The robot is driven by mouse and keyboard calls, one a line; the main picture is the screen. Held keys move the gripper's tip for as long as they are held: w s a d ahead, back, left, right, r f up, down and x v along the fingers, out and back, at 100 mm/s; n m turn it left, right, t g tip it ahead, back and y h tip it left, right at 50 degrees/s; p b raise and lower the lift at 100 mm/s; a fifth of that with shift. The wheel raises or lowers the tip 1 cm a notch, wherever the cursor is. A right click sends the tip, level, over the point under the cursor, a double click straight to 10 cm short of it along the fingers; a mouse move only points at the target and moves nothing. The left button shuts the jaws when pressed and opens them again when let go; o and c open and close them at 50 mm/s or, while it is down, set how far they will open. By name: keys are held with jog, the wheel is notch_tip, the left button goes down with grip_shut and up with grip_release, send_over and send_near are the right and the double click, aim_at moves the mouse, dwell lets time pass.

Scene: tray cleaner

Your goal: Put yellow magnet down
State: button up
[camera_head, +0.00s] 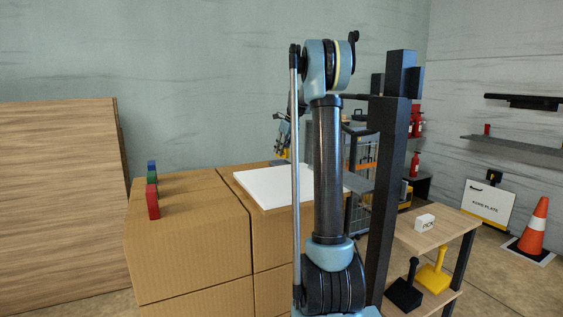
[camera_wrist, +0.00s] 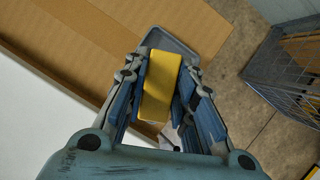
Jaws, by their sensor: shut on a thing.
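The yellow magnet (camera_wrist: 161,86) is a yellow block between the fingers of my gripper (camera_wrist: 165,95) in the wrist view. My gripper is shut on it, and the block is tilted in that picture. Behind the block is a grey tray-like piece (camera_wrist: 172,42), beside the cardboard edge. In the head view my gripper (camera_head: 284,138) is small and mostly hidden behind my arm, above the far side of the white board (camera_head: 272,188). I cannot tell whether the magnet touches anything below.
Red (camera_head: 152,202), green (camera_head: 152,177) and blue (camera_head: 152,165) blocks stand on the cardboard boxes (camera_head: 190,240) at left. A wooden table (camera_head: 440,226) with a white labelled block (camera_head: 425,222) stands at right. A wire cage (camera_wrist: 290,75) stands right in the wrist view. An orange cone (camera_head: 535,228) is far right.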

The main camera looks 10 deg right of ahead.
aim_at(282, 157)
jog(key=shift+s+f, duration=0.1)
jog(key=shift+f, duration=2.2)
jog(key=o, duration=0.8)
jog(key=v, duration=1.2)
